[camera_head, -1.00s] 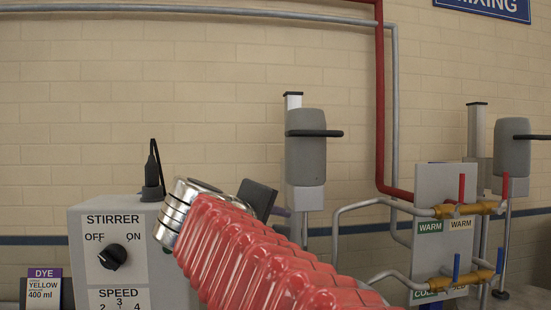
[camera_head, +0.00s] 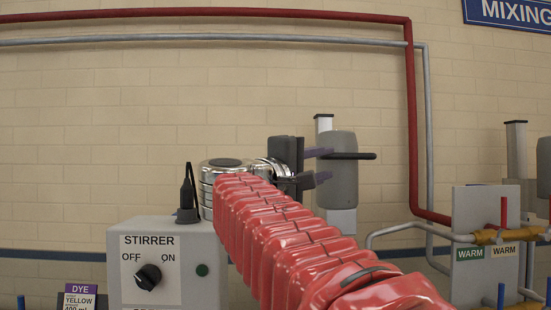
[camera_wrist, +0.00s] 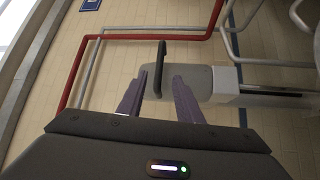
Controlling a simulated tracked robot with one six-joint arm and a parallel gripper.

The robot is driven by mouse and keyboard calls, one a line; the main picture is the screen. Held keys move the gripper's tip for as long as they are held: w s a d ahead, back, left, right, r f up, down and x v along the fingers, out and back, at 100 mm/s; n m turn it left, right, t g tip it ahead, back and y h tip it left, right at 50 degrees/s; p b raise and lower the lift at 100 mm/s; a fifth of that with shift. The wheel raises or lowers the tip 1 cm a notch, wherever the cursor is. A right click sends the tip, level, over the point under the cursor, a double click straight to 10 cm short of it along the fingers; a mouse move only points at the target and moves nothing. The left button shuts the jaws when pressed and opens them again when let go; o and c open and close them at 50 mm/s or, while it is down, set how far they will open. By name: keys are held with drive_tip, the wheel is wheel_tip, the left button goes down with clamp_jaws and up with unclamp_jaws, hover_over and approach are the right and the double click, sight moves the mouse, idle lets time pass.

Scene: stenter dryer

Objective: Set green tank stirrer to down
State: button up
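A grey stirrer head (camera_head: 338,188) with a black bar handle (camera_head: 352,156) sits on an upright post by the wall, right of centre in the head view. Which tank it serves does not show. In the wrist view its grey body (camera_wrist: 190,84) lies on its side, and the black handle (camera_wrist: 163,62) crosses the gap between my purple fingertips. My gripper (camera_head: 328,165) is open and empty, just left of the stirrer head; it also shows in the wrist view (camera_wrist: 160,78). Whether the fingers reach the handle I cannot tell. The tank is out of view.
A valve panel (camera_head: 485,225) with red and blue levers stands right. Red (camera_head: 413,120) and grey pipes run along the wall. A second stirrer head (camera_head: 544,168) is at the right edge.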

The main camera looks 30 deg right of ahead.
sight(349, 158)
drive_tip(key=x, duration=1.3)
drive_tip(key=shift+d, duration=0.15)
drive_tip(key=shift+c, duration=0.6)
clamp_jaws()
